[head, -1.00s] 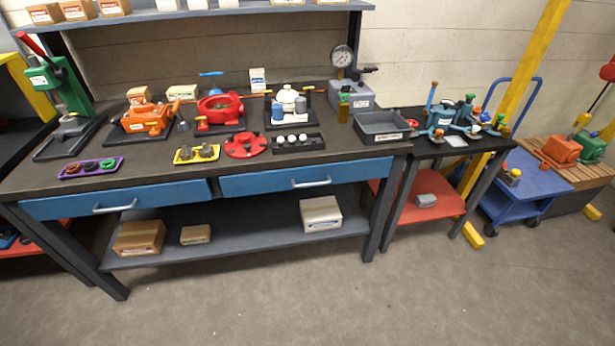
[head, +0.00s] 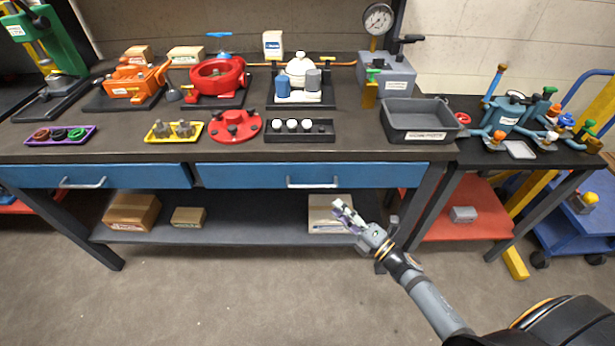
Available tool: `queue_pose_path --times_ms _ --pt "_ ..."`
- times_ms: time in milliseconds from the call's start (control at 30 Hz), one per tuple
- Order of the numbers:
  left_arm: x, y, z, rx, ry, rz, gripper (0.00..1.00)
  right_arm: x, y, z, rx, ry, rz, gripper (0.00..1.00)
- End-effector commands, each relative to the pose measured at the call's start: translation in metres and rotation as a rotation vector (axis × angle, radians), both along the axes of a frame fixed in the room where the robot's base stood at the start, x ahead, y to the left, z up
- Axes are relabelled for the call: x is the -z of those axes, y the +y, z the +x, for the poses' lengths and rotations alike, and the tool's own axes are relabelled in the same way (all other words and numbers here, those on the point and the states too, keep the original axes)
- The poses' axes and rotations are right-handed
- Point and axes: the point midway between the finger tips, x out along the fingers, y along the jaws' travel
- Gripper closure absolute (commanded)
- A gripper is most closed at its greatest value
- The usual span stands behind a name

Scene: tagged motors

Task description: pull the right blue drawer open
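The right blue drawer (head: 245,176) is under the workbench top, its front flush with the bench and shut. Its grey bar handle (head: 313,183) is right of the middle of the drawer front. My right gripper (head: 339,208) is in front of the bench, a little below and to the right of the handle in the picture, apart from it. Its fingers look spread and hold nothing. My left gripper is not in view.
The left blue drawer (head: 130,177) is also shut. The bench top (head: 370,151) carries motor parts, trays and a grey bin (head: 420,120). A lower shelf (head: 255,215) holds boxes. A dark bench leg (head: 426,200) stands right of the drawer. The floor in front is clear.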

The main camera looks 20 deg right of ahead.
Motion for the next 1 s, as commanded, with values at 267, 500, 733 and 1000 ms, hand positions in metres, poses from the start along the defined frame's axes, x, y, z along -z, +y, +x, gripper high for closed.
queue_pose_path --times_ms 267,500,733,1000 --pt "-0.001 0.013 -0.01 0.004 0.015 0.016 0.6 -0.016 0.012 0.005 -0.03 -0.054 -0.032 0.64" --pt "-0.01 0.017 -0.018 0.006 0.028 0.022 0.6 -0.024 0.035 0.048 -0.028 -0.053 -0.028 0.64" --pt "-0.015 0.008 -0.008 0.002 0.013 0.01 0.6 -0.027 0.054 0.081 -0.027 -0.05 -0.029 0.64" --pt "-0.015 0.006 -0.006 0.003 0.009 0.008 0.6 -0.026 0.059 0.089 -0.028 -0.048 -0.03 0.64"
